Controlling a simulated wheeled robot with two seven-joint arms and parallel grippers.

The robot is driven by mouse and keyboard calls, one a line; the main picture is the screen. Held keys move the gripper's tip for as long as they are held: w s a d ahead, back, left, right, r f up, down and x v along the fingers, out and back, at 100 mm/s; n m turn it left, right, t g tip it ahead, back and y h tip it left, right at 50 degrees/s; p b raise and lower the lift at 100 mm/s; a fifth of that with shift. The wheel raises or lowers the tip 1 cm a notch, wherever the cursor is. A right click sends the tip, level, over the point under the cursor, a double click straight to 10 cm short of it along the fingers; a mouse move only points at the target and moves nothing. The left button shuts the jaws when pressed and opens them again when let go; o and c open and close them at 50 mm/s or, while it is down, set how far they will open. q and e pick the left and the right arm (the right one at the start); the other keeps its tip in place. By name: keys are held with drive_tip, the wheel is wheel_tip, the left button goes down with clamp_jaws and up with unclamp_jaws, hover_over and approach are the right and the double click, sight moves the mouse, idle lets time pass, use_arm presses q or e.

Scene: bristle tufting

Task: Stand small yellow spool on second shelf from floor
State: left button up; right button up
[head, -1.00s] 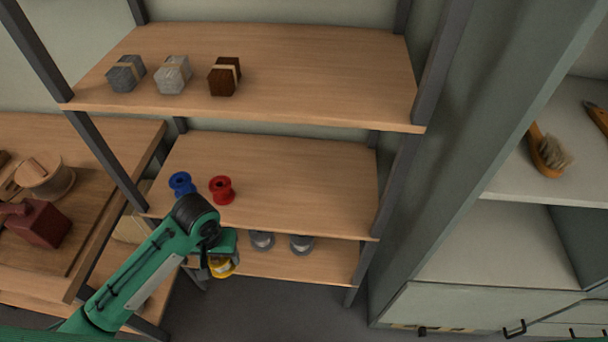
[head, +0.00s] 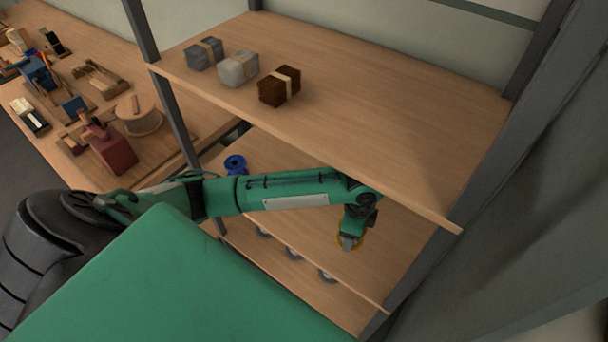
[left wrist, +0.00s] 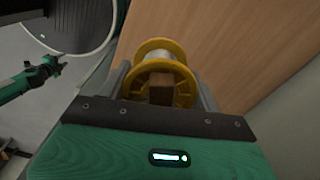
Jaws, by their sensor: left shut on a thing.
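The small yellow spool (head: 361,240) is held in my left gripper (head: 350,238), over the shelf board below the top one. In the left wrist view the yellow spool (left wrist: 159,56) sits between the two fingers of my left gripper (left wrist: 162,88), its flanges showing and its core pale. The middle shelf (head: 392,262) is the board carrying a blue spool (head: 235,164). Whether the yellow spool touches this board I cannot tell. A small green arm part, likely mine, shows at the left of the left wrist view; its jaws are too small to read.
The top shelf (head: 370,110) overhangs, with three banded blocks (head: 279,87) on it. Grey spools (head: 327,276) stand on the board below. A dark post (head: 430,250) bounds the right side. A workbench (head: 75,170) with tools is at left. The middle shelf's right part looks clear.

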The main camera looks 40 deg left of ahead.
use_arm(q)
drive_tip(key=m, duration=0.1)
drive_tip(key=w+m, duration=0.1)
drive_tip(key=m, duration=0.1)
drive_tip(key=shift+w+d+r+m, duration=0.3)
drive_tip(key=shift+r+m, duration=0.1)
drive_tip(key=m, duration=0.1)
drive_tip(key=w+m, duration=0.1)
drive_tip(key=m, duration=0.1)
drive_tip(key=shift+d+r, duration=0.1)
drive_tip(key=shift+r, duration=0.15)
drive_tip(key=shift+w+r+m, duration=0.15)
drive_tip(key=shift+w+m, duration=0.15)
drive_tip(key=shift+m, duration=0.8)
wheel_tip(320, 180, down, 6)
drive_tip(key=shift+p, duration=0.45)
wheel_tip(320, 180, down, 4)
drive_tip(key=shift+r, duration=0.2)
drive_tip(key=shift+f, duration=0.2)
use_arm(e)
drive_tip(key=shift+w+d+r, duration=0.3)
drive_tip(key=shift+w+r, duration=0.05)
drive_tip(key=shift+r, duration=0.35)
use_arm(q)
drive_tip(key=o, duration=1)
drive_tip(key=shift+f, duration=0.1)
use_arm(e)
drive_tip(key=shift+d, duration=0.25)
